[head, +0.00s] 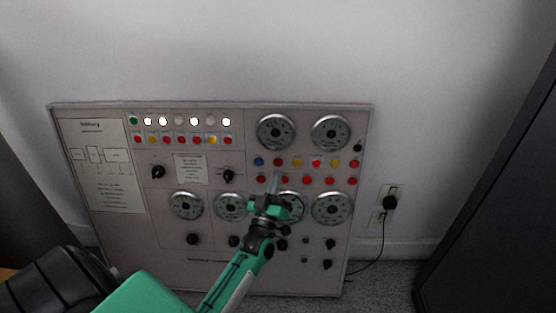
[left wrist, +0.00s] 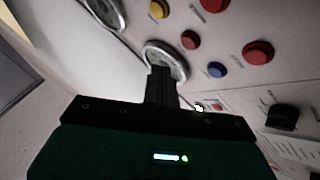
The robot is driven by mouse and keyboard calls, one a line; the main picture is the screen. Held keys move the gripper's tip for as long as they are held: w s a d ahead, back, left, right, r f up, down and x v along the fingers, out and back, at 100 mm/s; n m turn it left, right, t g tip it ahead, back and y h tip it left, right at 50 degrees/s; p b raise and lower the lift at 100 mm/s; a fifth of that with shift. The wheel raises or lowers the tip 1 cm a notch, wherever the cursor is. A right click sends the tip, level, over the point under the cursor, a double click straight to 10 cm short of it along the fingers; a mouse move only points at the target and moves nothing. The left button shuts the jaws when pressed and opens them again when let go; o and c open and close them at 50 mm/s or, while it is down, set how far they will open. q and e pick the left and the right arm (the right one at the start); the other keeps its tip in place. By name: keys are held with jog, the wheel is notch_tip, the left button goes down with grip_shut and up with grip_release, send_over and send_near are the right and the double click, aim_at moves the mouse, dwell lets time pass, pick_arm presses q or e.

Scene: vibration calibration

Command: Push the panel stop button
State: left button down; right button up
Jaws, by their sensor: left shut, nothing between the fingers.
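The grey control panel (head: 225,262) leans upright against the wall and bears several red buttons. No legible label shows which is the stop button. My left gripper (head: 274,183) is shut and empty, in front of the panel's right half, its tips pointing up near the red buttons of the lower row (head: 284,180). In the left wrist view its closed fingers (left wrist: 161,86) overlap a round gauge (left wrist: 166,58). That view also shows a large red button (left wrist: 257,52), a smaller red button (left wrist: 190,39) and a blue button (left wrist: 217,69), all clear of the fingers. My right gripper is not in view.
Round gauges (head: 276,132), black knobs (head: 157,171) and white lamps (head: 194,121) cover the panel. A wall socket with a black plug (head: 390,202) and cable is to its right. A dark cabinet (head: 490,190) stands at the far right.

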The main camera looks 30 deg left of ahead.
pick_arm(q)
jog(key=shift+s+d+r+p, duration=0.2)
jog(key=shift+s+d+p, duration=0.15)
jog(key=shift+s+d, duration=0.35)
jog(key=shift+s+a, duration=0.1)
jog(key=shift+s, duration=0.05)
